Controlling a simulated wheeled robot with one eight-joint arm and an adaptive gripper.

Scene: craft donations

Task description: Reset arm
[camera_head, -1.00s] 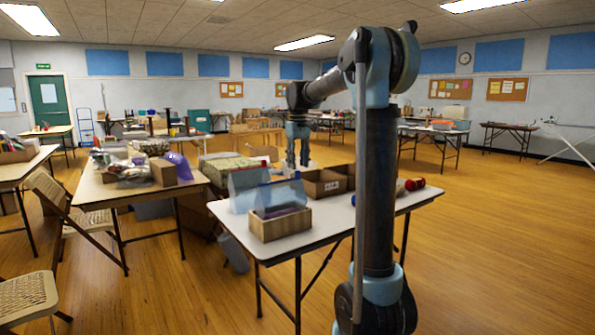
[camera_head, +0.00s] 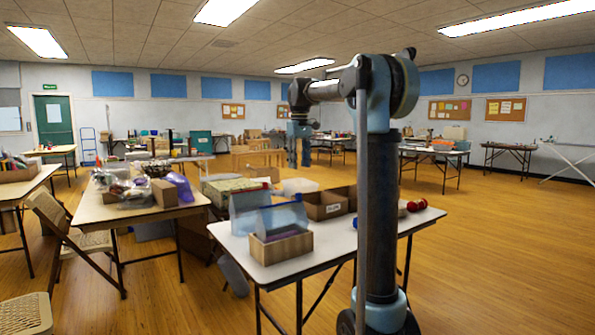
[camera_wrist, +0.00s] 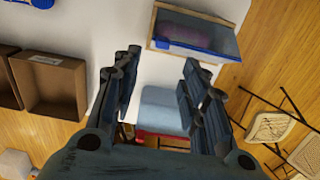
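My gripper (camera_head: 299,150) hangs from my arm above the back part of the white table (camera_head: 259,276) in the head view, fingers pointing down. In the wrist view my gripper (camera_wrist: 158,95) has its two fingers spread wide apart. Nothing is held between them. A light blue object (camera_wrist: 163,104) lies farther off, seen through the gap between the fingers.
On the table stand a wooden box (camera_head: 282,249) with blue and purple contents and a brown cardboard box (camera_head: 321,207). Red balls (camera_head: 417,204) lie at the right. A cluttered table (camera_head: 139,209) and folding chairs (camera_head: 62,238) are at the left. Open floor lies right.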

